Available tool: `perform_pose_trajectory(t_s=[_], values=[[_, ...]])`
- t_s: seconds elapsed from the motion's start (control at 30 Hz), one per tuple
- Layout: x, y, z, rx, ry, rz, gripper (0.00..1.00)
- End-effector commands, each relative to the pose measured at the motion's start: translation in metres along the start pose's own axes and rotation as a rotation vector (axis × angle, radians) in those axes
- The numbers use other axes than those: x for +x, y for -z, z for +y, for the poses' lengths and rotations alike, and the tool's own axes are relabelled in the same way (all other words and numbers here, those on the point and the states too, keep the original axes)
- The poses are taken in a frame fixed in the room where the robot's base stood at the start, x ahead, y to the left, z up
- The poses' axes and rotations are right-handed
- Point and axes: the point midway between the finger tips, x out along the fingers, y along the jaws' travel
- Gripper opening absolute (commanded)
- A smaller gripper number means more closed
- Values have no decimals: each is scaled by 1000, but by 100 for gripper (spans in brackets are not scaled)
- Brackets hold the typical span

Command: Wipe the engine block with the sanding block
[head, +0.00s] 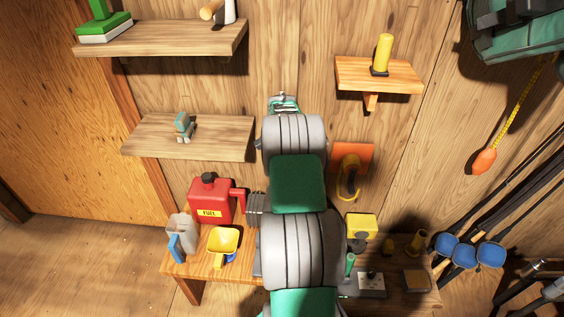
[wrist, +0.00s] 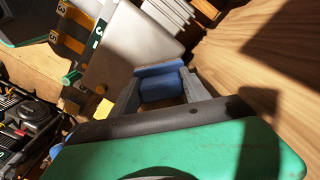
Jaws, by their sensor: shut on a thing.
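My gripper (wrist: 160,88) is shut on a small blue block (wrist: 160,80), which appears to be the sanding block. It sits between the two grey fingers in the wrist view. In the head view my own arm hides most of the gripper, and the held block is not clear there. A dark mechanical thing with red parts (wrist: 30,122) shows at the left edge of the wrist view. It may be the engine block, but I cannot tell for sure. It is apart from the held block. I cannot pick out the engine block in the head view.
A red fuel can (head: 211,201), a grey jug (head: 182,230) and a yellow scoop (head: 222,243) stand on the bench, left of my arm. Wall shelves (head: 190,142) and (head: 380,78) flank it. Fishing rods (head: 510,165) lean at the right.

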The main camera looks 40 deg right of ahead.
Motion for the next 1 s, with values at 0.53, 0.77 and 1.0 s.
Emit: perform_pose_trajectory(t_s=[0.53,0.77,1.0], values=[[-26,-4,-3,-8,1,1,0],[-26,-4,-3,-8,1,1,0],[-26,-4,-3,-8,1,1,0]])
